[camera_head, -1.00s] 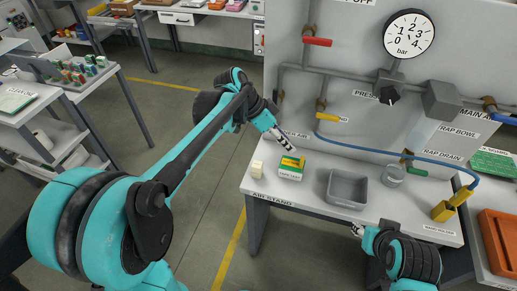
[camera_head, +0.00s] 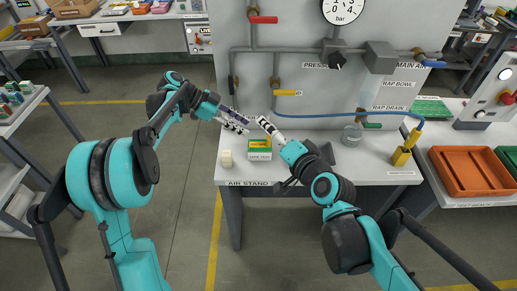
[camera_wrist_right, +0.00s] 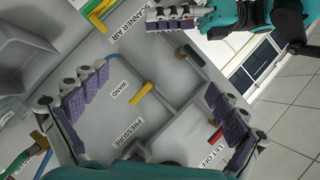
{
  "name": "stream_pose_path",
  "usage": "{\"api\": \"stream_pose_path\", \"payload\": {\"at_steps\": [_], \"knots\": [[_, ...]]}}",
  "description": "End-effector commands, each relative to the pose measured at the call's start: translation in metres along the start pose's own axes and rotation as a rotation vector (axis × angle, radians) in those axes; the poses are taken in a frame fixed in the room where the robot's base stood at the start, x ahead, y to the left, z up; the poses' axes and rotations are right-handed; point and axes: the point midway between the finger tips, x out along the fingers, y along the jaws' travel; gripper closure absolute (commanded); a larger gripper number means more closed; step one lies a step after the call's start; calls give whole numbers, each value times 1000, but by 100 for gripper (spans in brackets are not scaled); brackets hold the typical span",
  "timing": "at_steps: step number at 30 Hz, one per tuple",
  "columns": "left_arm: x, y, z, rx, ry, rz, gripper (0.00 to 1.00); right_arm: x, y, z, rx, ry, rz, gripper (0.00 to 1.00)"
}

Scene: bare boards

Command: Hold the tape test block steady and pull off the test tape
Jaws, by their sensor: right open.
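A small box with a green and yellow top and a white front (camera_head: 260,150) sits near the front left of the work table. A small cream block (camera_head: 226,158) stands to its left. I cannot tell which is the tape test block, and I cannot make out a tape. My left gripper (camera_head: 236,120) hovers above and behind the box, its finger gap unclear; its purple-padded fingers also show at the top of the wrist view (camera_wrist_right: 178,18). My right gripper (camera_head: 266,127) is above the box, close to the left one. In the wrist view its fingers (camera_wrist_right: 157,84) are spread and empty.
A grey bin (camera_wrist_right: 25,42) lies right of the box, largely behind my right arm in the head view. A glass jar (camera_head: 352,134) stands farther right. The back panel carries pipes and a yellow-handled valve (camera_head: 287,93). A blue hose (camera_head: 340,114) runs across it.

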Motion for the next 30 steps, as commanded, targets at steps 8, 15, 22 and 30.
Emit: {"api": "stream_pose_path", "payload": {"at_steps": [8,15,22,30], "knots": [[0,0,0,-1,0,0,66,65,-41,-46,812,229,-293,3],[0,0,0,-1,-1,0,66,114,31,-34,1542,431,-308,3],[0,0,0,-1,-1,0,66,145,102,29,2023,520,-198,3],[0,0,0,-1,-1,0,66,161,122,59,2209,497,-155,3]]}}
